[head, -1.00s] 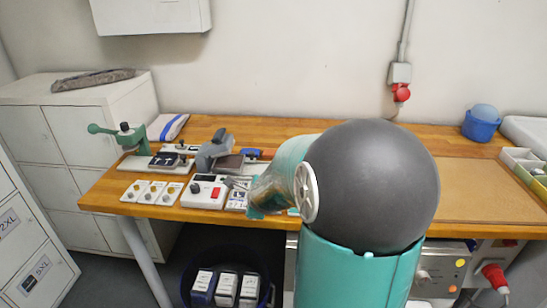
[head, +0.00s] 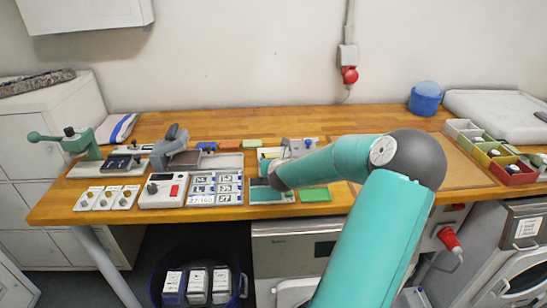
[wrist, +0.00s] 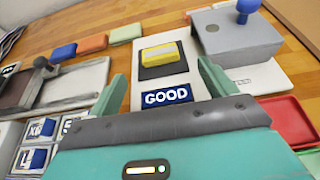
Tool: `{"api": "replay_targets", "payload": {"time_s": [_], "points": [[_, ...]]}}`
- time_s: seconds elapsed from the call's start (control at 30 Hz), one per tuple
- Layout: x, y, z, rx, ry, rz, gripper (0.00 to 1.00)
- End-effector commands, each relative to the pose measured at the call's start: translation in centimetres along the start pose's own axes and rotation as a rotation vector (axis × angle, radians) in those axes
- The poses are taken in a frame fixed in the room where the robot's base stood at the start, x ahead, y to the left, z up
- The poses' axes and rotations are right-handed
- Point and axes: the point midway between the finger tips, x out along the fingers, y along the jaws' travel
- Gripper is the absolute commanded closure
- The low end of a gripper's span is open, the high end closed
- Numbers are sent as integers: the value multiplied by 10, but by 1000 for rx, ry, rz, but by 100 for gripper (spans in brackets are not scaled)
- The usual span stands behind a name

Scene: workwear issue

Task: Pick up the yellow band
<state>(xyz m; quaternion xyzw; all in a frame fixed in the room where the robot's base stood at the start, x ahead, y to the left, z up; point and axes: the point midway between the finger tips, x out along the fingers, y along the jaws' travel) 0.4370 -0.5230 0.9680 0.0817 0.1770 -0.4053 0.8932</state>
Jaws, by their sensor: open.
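The yellow band (wrist: 160,53) lies on a black pad (wrist: 166,69) on a pale board (wrist: 196,93) in the wrist view. A blue label (wrist: 167,97) reading "GOOD" is on the board in front of the pad. My gripper (wrist: 161,70) is open and empty, with one green finger on each side of the pad in the picture. The band shows beyond the fingertips, and no contact shows. In the head view my forearm reaches left over the bench, and I cannot clearly make out the band there.
A grey box with a blue knob (wrist: 243,11) stands right of the band. Red (wrist: 283,118) and green trays lie at the lower right. Blue, orange and green blocks (wrist: 125,33) lie at the left. The wooden bench (head: 300,121) is clear at the back.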

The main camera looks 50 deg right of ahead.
Motion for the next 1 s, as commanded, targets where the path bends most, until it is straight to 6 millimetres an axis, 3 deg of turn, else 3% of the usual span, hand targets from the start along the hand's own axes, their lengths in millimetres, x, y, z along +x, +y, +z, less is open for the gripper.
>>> {"api": "replay_targets", "payload": {"time_s": [0.1,0.33,0.6,0.87,1.0], "points": [[19,1,0,1,0,1,16],[37,2,-1,-2,1,2,16],[74,2,-2,-2,0,1,16],[78,2,-2,-4,1,1,16],[78,2,-2,-3,1,1,40]]}}
